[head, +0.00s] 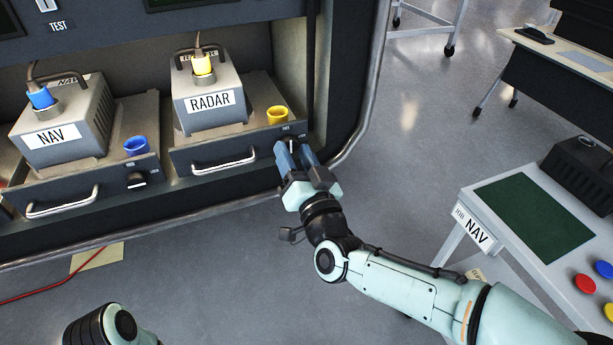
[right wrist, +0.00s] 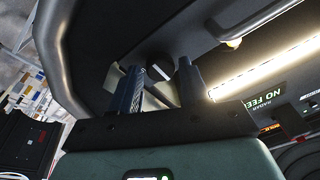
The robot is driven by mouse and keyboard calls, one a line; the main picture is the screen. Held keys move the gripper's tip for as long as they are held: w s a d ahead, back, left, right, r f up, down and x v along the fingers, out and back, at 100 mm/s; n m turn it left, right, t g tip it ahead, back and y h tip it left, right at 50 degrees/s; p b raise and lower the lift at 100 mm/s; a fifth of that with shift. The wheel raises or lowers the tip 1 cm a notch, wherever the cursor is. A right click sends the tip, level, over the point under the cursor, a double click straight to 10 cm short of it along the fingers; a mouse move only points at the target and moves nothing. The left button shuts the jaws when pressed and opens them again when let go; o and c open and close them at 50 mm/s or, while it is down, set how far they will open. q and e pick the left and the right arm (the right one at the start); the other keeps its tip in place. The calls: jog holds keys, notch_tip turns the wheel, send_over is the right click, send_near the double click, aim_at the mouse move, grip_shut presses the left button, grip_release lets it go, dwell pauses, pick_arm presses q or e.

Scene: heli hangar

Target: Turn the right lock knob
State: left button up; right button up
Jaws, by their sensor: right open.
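The right lock knob (right wrist: 158,68) is a round dark knob with a pale bar across its face. It sits on the front of the RADAR drawer (head: 200,156), at that drawer's right end. My right gripper (head: 292,152) is at this end of the drawer and partly covers the knob in the head view. In the right wrist view its blue-grey fingers (right wrist: 158,80) are open, one on each side of the knob, with a gap visible. Whether the fingertips touch the knob cannot be told. My left gripper is out of view.
The RADAR box (head: 211,100) and a yellow cup-like socket (head: 278,115) are on the drawer, above its handle (head: 224,162). The NAV drawer (head: 85,190) is to the left, with its own knob (head: 137,180). A curved frame edge (head: 362,125) borders the right side. A NAV table (head: 535,215) stands at right.

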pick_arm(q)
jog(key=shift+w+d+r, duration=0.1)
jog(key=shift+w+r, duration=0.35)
pick_arm(e)
jog(key=v, duration=1.2)
jog(key=shift+s, duration=0.35)
jog(key=shift+d+f, duration=0.1)
